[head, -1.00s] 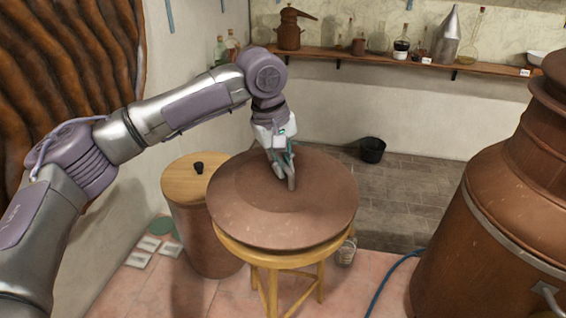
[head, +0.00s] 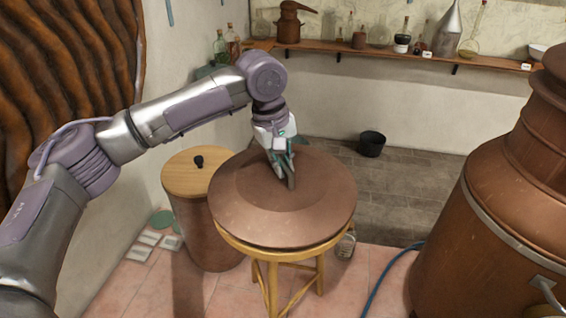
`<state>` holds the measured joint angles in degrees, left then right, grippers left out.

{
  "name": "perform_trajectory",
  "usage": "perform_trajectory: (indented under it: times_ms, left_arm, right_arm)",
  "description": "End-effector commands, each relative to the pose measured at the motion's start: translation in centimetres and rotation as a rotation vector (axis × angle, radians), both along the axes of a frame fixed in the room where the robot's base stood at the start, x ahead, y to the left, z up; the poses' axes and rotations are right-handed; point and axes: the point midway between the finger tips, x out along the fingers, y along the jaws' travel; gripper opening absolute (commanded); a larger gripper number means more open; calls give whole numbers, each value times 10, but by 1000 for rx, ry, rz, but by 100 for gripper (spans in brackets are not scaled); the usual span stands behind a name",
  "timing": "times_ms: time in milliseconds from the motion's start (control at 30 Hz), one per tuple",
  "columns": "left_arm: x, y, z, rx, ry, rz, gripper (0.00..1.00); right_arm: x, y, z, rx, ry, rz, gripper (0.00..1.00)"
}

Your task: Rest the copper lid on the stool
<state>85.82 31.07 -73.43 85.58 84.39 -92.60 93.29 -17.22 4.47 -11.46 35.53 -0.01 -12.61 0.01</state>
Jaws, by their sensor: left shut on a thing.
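The copper lid (head: 282,216) is a wide brown disc with a raised middle, in the centre of the head view. It lies over the wooden stool (head: 262,254), covering nearly all of its seat; only the front rim and the legs show. The lid looks roughly level and at or very close to the seat; I cannot tell whether it bears fully on it. My left gripper (head: 284,172) points down at the lid's middle and is shut on its handle, which the fingers mostly hide. My right gripper is not in view.
A copper drum with a wooden top (head: 197,176) stands close to the left of the stool. A large copper still (head: 500,205) fills the right side. A black bucket (head: 371,144) stands behind. A blue hose (head: 388,275) and a small jar (head: 346,246) lie near the stool.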

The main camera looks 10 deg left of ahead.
Motion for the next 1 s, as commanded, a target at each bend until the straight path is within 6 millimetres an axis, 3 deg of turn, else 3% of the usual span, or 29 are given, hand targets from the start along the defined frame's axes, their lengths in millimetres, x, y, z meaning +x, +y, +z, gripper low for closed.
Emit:
perform_trajectory:
  times_ms: [400,433,600,867,1000]
  left_arm:
    - [0,0,-1,-2,-3,-1,0]
    - [0,0,-1,-2,-3,-1,15]
    - [0,0,-2,-1,-2,0,41]
    - [0,0,-4,1,2,0,41]
    - [-1,1,6,-1,-1,0,41]
  right_arm:
    - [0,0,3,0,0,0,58]
    - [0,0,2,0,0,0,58]
    - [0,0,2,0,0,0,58]
    - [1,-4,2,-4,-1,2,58]
    - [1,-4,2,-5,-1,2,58]
